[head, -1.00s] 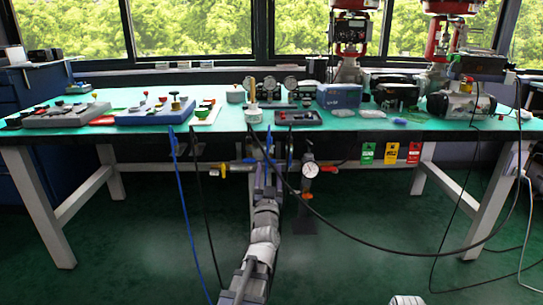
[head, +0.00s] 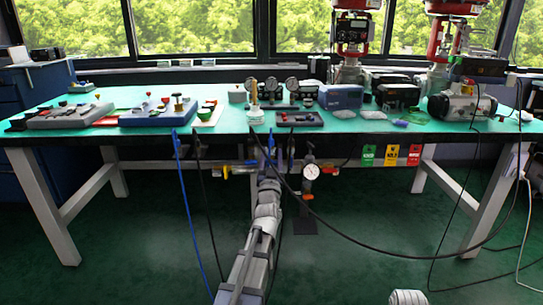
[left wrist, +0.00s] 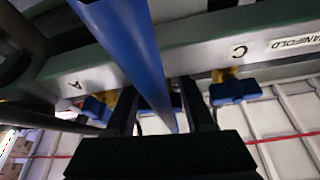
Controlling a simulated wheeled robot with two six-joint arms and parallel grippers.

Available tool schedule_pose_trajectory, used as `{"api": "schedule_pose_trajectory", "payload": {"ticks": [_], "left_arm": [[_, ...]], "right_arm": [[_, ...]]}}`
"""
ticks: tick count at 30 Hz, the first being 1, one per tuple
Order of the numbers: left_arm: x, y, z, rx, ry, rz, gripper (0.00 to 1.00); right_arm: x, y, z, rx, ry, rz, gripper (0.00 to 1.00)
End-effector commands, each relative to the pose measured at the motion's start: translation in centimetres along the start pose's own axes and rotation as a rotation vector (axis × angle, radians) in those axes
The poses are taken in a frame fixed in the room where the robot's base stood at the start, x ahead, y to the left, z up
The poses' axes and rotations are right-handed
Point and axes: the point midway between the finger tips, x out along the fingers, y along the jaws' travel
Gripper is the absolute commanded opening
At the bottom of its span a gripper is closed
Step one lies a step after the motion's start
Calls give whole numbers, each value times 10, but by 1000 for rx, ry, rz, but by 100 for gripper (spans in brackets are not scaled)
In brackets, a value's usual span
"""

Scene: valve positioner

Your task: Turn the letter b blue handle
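A grey manifold bar (left wrist: 190,48) crosses the left wrist view, marked A at left and C at right. No letter B shows; a blue hose (left wrist: 135,50) covers the middle of the bar. Blue handles hang below the bar near A (left wrist: 97,107) and near C (left wrist: 235,91). Part of another blue handle (left wrist: 176,101) shows between them, mostly hidden by the hose and fingers. My left gripper (left wrist: 158,92) is open, its fingers on either side of this middle handle; I cannot tell if they touch it. In the head view my left gripper (head: 268,152) is under the bench's front edge. My right gripper is not in view.
The bench (head: 400,128) carries trays and instruments. Blue (head: 187,205) and black hoses hang before its front edge. A pressure gauge (head: 310,171) hangs right of my left gripper, with red, yellow and green tags further right.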

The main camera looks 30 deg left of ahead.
Motion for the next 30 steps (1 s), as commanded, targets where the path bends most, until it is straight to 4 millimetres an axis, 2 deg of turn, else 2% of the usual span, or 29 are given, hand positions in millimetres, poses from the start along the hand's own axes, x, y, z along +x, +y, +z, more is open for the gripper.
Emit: {"api": "schedule_pose_trajectory", "payload": {"ticks": [1,12,14,30], "left_arm": [[0,0,0,0,0,0,47],[0,0,0,0,0,0,5],[0,0,0,0,0,0,0],[0,-2,0,-167,3,-70,0]], "right_arm": [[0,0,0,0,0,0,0],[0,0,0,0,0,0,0],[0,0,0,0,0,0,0],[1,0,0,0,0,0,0]]}}
